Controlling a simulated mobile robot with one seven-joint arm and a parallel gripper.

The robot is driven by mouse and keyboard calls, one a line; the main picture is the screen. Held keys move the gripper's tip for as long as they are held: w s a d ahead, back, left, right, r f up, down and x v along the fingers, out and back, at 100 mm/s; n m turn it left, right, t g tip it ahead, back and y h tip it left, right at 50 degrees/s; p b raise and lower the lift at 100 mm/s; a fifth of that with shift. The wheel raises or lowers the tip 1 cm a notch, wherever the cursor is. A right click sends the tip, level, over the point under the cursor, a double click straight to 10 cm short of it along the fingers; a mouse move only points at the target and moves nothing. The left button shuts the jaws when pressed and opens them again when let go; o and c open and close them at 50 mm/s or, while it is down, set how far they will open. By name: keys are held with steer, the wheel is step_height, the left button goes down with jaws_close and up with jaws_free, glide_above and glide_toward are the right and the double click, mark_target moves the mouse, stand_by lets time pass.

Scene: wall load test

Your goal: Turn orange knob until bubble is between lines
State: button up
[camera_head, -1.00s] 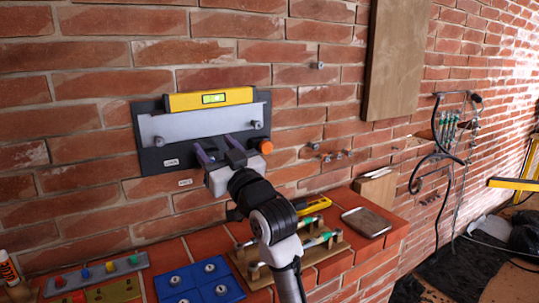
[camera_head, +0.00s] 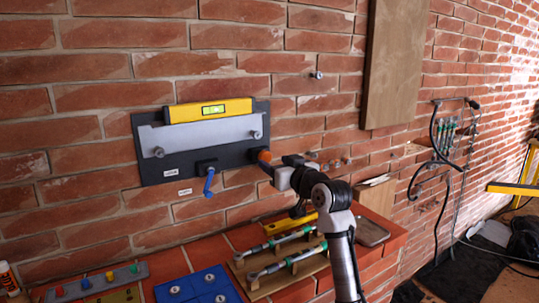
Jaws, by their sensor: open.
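A yellow spirit level (camera_head: 180,112) with a green vial (camera_head: 213,109) sits along the top of a grey bar (camera_head: 200,135) on a dark panel on the brick wall. The bubble is too small to place against the lines. The orange knob (camera_head: 264,156) is at the panel's right edge, partly hidden by my gripper. My gripper (camera_head: 274,164) is open, with its fingers close to the knob from the right and below. I cannot tell whether they touch it or stand around it. A blue handle (camera_head: 209,182) hangs from a black fitting at the panel's lower edge.
Below is a brick ledge with a wooden rack of green-handled tools (camera_head: 285,255), a yellow tool (camera_head: 290,223), a blue tray (camera_head: 198,288) and a grey strip with coloured knobs (camera_head: 97,281). Several small pegs (camera_head: 330,162) stick out of the wall right of my gripper.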

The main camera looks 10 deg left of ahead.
mark_target(267, 158)
steer(key=shift+p+x, duration=0.4)
steer(key=shift+x, duration=1.65)
steer(key=shift+c, duration=0.5)
steer(key=c, duration=0.9)
steer(key=shift+r+m+p, duration=0.1)
steer(key=shift+m+p, duration=0.75)
steer(key=shift+m, duration=0.55)
steer(key=shift+m+p, duration=0.85)
steer(key=shift+m, duration=0.65)
